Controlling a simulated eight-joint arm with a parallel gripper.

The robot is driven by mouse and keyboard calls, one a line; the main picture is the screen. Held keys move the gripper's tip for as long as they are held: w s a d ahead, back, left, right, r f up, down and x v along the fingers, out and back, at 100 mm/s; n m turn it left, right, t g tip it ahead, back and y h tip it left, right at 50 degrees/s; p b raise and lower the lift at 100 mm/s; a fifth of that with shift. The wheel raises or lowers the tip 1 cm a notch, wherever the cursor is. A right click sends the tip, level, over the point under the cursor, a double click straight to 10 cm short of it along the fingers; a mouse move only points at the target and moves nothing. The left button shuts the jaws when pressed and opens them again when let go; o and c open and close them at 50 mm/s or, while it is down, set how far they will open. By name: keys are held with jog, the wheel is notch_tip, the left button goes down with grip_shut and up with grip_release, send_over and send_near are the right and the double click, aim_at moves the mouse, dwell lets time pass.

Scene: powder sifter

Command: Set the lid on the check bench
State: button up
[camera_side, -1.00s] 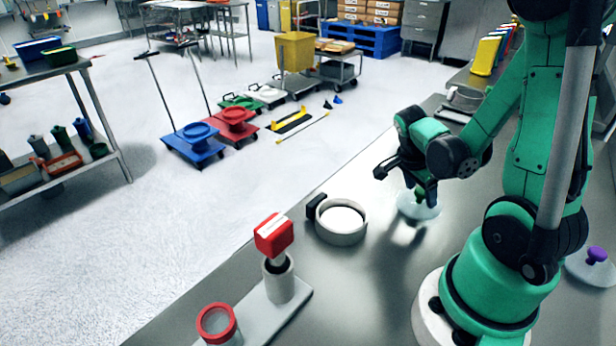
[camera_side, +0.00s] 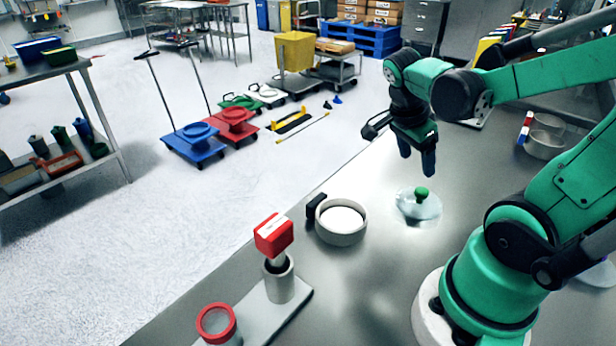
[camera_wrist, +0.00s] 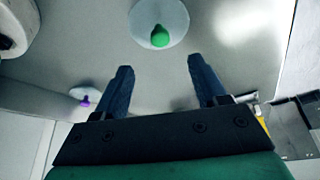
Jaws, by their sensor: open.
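A clear round lid with a green knob (camera_side: 421,194) lies flat on the grey metal bench (camera_side: 365,290). It also shows at the top of the wrist view (camera_wrist: 159,22), its upper edge cut off. My gripper (camera_side: 416,163) hangs above the lid, fingers pointing down, open and empty. In the wrist view the two blue fingers (camera_wrist: 160,68) stand apart with nothing between them, and the lid lies beyond their tips. A second lid with a purple knob (camera_wrist: 85,98) shows at left in the wrist view; my arm mostly hides it in the side view.
A round pale sieve pan (camera_side: 341,232) with a black handle block stands left of the lid. Left of it, a red-topped device (camera_side: 274,236) and a red-rimmed cup (camera_side: 217,322) stand on a pale base. A metal pan (camera_side: 545,142) sits at the back right.

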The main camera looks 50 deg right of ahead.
jog(key=w+a+r+n+t+y, duration=0.1)
jog(key=w+a+n+t+y, duration=0.1)
jog(key=w+a+n+t, duration=0.2)
jog(key=w+a+r+n+t+y, duration=0.2)
jog(key=w+a+n+t, duration=0.2)
jog(key=a+n, duration=0.7)
jog(key=n+t, duration=0.1)
jog(key=n, duration=0.7)
jog(key=shift+w+a, duration=0.2)
jog(key=shift+w, duration=0.2)
